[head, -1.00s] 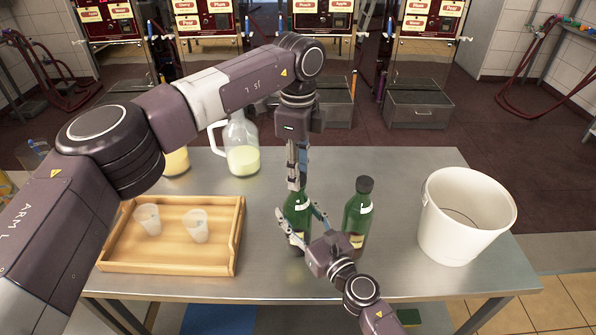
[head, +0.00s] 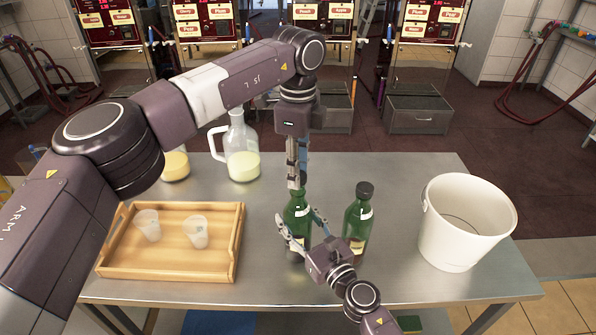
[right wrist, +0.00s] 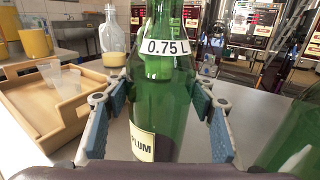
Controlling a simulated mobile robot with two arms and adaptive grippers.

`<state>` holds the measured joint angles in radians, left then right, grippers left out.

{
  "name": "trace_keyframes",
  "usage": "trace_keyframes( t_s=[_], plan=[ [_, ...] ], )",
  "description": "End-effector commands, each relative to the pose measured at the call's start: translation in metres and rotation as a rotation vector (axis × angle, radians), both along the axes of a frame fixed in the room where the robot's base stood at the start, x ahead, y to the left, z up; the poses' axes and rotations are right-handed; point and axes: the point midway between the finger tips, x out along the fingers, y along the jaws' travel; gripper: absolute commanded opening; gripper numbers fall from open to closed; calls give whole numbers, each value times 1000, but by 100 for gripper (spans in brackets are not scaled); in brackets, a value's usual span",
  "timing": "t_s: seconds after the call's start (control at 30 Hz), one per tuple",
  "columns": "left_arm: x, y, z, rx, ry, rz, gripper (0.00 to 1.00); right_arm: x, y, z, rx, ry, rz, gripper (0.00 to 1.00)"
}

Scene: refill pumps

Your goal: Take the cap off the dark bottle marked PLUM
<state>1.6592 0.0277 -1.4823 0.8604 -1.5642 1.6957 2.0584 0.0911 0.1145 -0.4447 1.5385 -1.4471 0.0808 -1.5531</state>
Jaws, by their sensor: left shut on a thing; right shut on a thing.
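The green PLUM bottle (head: 297,209) stands upright on the steel table; its PLUM label (right wrist: 143,146) and a 0.75 L neck label show in the right wrist view. My right gripper (head: 302,235) is shut on the bottle's body, with its blue-padded fingers on either side of it. My left gripper (head: 296,184) points straight down over the bottle's neck and is shut on the cap. The fingers hide the cap, so I cannot tell whether it is clear of the neck.
A second green bottle (head: 357,222) with a dark cap stands close on the right. A white bucket (head: 455,238) is at the table's right end. A wooden tray (head: 168,270) with two cups is at left. A jug (head: 240,165) and another vessel (head: 175,168) stand behind it.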

Motion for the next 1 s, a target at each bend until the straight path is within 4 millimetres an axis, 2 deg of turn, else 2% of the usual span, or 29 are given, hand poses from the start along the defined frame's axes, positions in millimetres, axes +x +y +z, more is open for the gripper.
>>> trace_keyframes(
  t_s=[0.23, 0.53, 0.77, 0.8, 0.93, 1.0],
  plan=[
    [0, 0, 5, 0, -1, 0, 0, 0, 0, 0, 0, 0, 0, 0],
    [0, 0, 38, 1, -1, -1, 0, 0, 0, 0, 0, 0, 0, 0],
    [0, 0, 40, 0, 0, -1, 0, 0, 0, 0, 0, 0, 0, 0],
    [0, 0, 40, 0, 0, -1, 0, 0, 0, 0, 0, 0, 0, 55],
    [0, 0, 40, 0, 1, -1, 0, 0, 0, 0, 0, 0, 0, 70],
    [0, 0, 40, 0, 0, -1, 0, 0, 0, 0, 0, 0, 0, 71]
  ],
)
